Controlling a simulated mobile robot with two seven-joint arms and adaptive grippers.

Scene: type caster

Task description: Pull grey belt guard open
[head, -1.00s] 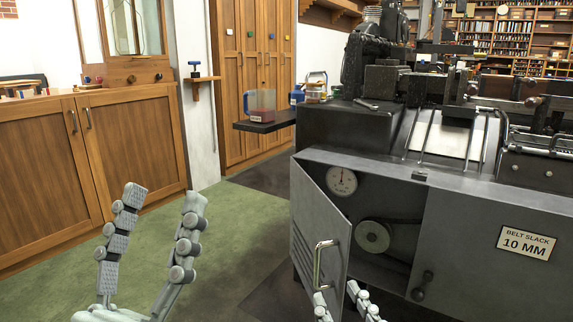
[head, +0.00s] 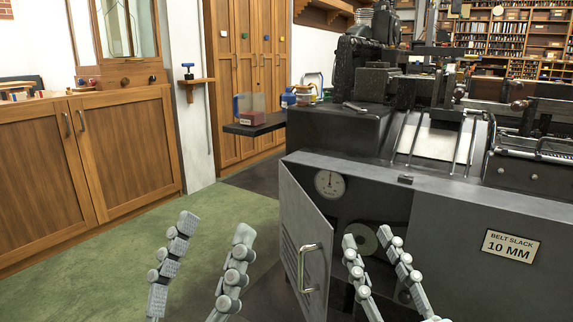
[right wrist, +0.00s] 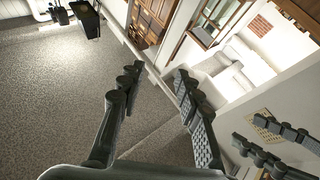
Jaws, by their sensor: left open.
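The grey belt guard (head: 296,225) is a vented metal door, hinged at its left edge and standing partly open on the grey machine housing. Its bar handle (head: 301,268) is on the outer face near the free edge. My right gripper (head: 366,240) is open and empty, in front of the opening and to the right of the handle, apart from it. Its parted fingers also show in the right wrist view (right wrist: 157,75). My left gripper (head: 214,226) is open and empty, left of the guard over the floor. The guard is not seen in the right wrist view.
A "BELT SLACK 10 MM" plate (head: 511,246) is on the housing. A dark shelf (head: 252,127) juts out behind. Green floor (head: 130,260) is free at left.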

